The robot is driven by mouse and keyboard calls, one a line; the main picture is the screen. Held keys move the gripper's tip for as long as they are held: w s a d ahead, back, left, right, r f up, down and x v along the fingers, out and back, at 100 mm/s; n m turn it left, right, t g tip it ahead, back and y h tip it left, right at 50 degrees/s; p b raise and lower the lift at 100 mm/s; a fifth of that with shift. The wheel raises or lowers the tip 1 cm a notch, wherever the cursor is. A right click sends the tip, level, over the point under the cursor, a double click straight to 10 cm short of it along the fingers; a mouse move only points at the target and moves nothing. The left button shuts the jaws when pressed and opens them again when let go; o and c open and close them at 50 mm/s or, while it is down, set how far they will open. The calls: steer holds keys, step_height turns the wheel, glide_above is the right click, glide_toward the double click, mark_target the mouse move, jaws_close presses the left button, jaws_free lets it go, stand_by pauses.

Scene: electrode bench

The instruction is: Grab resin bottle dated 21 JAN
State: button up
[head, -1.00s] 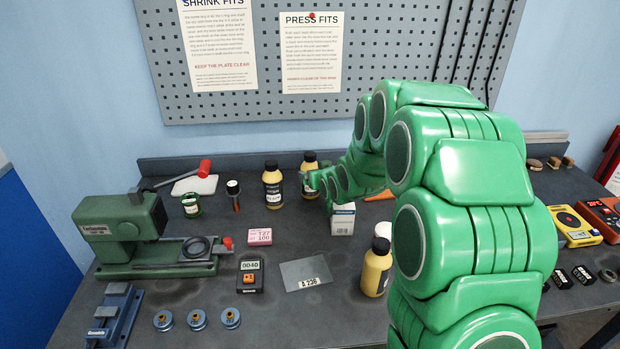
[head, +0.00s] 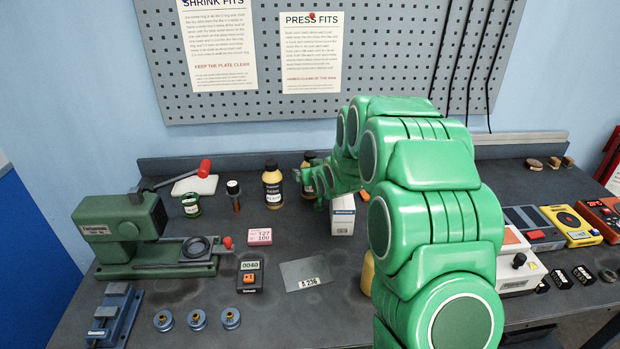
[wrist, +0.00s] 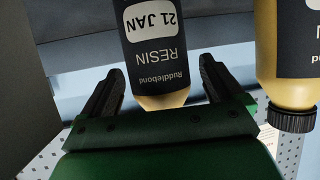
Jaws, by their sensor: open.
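The resin bottle dated 21 JAN (wrist: 155,45) shows upside down in the wrist view, with a dark label and yellowish body. It stands between the two fingers of my gripper (wrist: 160,78), which is open around it; I cannot tell whether either finger touches it. In the head view this bottle (head: 308,160) is at the back of the bench, partly hidden by my gripper (head: 304,178). A second, similar bottle (head: 272,186) stands just left of it; it also shows at the right edge of the wrist view (wrist: 290,55), its date out of sight.
A white box (head: 343,217) stands just in front of my gripper. A third yellow bottle (head: 367,273) is mostly hidden behind my arm. A green press (head: 125,235) is farther left.

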steer(key=shift+w+a+f, duration=0.1)
steer(key=shift+w+f, duration=0.15)
steer(key=shift+w, duration=0.25)
steer(key=shift+c, duration=0.3)
steer(key=c, duration=1.5)
